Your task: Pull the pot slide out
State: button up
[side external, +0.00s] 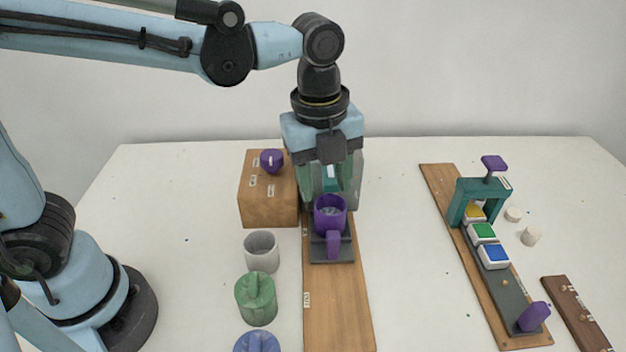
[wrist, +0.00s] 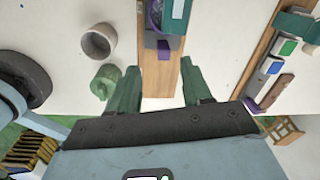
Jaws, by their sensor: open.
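The pot slide (side external: 346,255) is a dark plate on a long wooden board (side external: 340,310). It carries a purple pot (side external: 330,205) with something greyish inside, and a purple upright handle (side external: 333,245) stands at its near end. In the wrist view, the dark slide (wrist: 150,22) shows at the top, partly cut off. My gripper (side external: 338,195) is open and points down, behind and above the pot in the side view. In the wrist view, its green fingers (wrist: 158,68) are spread either side of the board, with nothing held between them. A teal part with a white label is partly hidden behind the gripper.
A wooden block (side external: 268,205) with a purple knob stands left of the board. A grey cup (side external: 261,251), a green lidded pot (side external: 256,298) and a blue one (side external: 257,343) line the left. A second board (side external: 430,180) with a teal arch (side external: 462,200) and coloured blocks lies right. Table between boards is clear.

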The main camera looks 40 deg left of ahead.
aim_at(334, 235)
jog(key=d+m, duration=0.2)
jog(key=m, duration=0.1)
jog(key=shift+d+f+g, duration=0.15)
jog(key=shift+f+g, duration=0.15)
jog(key=shift+g, duration=0.1)
notch_tip(334, 235, down, 12)
dwell(0.4)
grip_shut()
